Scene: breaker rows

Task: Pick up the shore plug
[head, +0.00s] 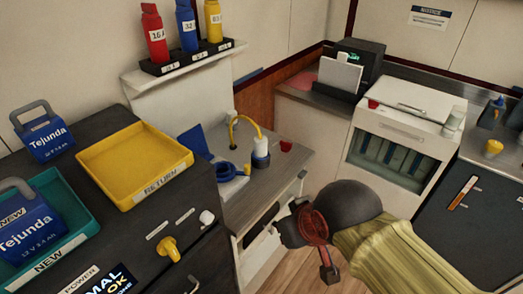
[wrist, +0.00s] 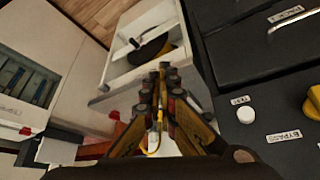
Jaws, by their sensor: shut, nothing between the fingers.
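A yellow return tray (head: 135,165) and blue batteries (head: 40,133) are on the dark cabinet at left. A shelf with coloured bottles (head: 190,62) hangs above. A white cabinet (head: 410,125) stands at right.

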